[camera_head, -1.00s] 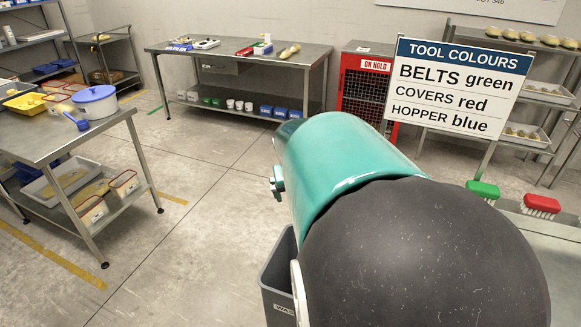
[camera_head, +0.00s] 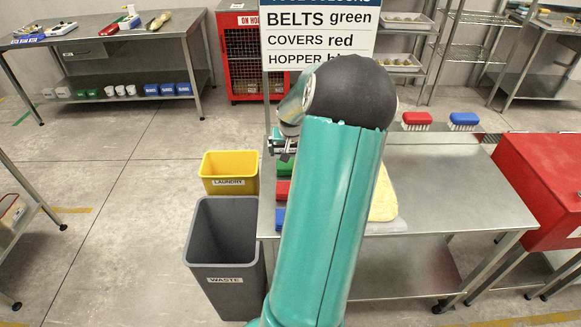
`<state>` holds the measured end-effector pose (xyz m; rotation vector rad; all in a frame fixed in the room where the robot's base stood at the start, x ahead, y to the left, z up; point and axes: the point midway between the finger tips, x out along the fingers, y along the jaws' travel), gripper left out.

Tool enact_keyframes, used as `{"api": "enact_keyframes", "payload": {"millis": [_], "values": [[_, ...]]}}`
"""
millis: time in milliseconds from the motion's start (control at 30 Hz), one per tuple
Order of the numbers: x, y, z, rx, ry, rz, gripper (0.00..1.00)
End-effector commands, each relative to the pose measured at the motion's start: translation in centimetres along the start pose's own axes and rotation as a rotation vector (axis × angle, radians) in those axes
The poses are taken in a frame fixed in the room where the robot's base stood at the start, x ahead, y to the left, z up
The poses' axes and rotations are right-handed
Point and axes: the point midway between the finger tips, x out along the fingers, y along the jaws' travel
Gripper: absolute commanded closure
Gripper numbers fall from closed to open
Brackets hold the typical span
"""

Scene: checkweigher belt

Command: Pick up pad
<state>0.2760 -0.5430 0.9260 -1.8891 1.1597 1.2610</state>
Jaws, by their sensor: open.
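Three flat coloured pieces that look like pads lie in a row along the left edge of the steel table (camera_head: 458,190): a green one (camera_head: 284,169), a red one (camera_head: 283,190) and a blue one (camera_head: 279,217). My arm partly covers them on their right. My gripper (camera_head: 284,150) is open, small in view, at the table's left side, close to the green piece. I cannot tell its height above the table, and I see nothing held in it.
A yellow cloth (camera_head: 384,198) lies behind my arm. Red (camera_head: 416,120) and blue (camera_head: 463,120) brushes stand at the table's back edge. A grey waste bin (camera_head: 224,255) and yellow laundry bin (camera_head: 229,172) stand left. A red box (camera_head: 545,185) is at right.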

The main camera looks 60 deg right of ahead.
Motion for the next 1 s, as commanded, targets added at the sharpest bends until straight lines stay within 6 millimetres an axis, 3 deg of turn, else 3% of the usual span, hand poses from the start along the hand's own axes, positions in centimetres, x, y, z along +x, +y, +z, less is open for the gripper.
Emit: {"api": "enact_keyframes", "payload": {"millis": [133, 367, 700, 967, 1000], "values": [[2.8, -0.1, 0.1, -0.002, -0.003, -0.002, 0.0], [4.5, -0.1, 0.0, -0.002, 0.0, -0.001, 0.0], [8.8, -0.1, 0.1, -0.003, -0.001, -0.002, 0.0], [9.1, -0.1, 0.0, -0.002, 0.001, 0.0, 0.0], [9.1, -0.1, 0.0, -0.002, 0.001, 0.0, 0.06]]}}
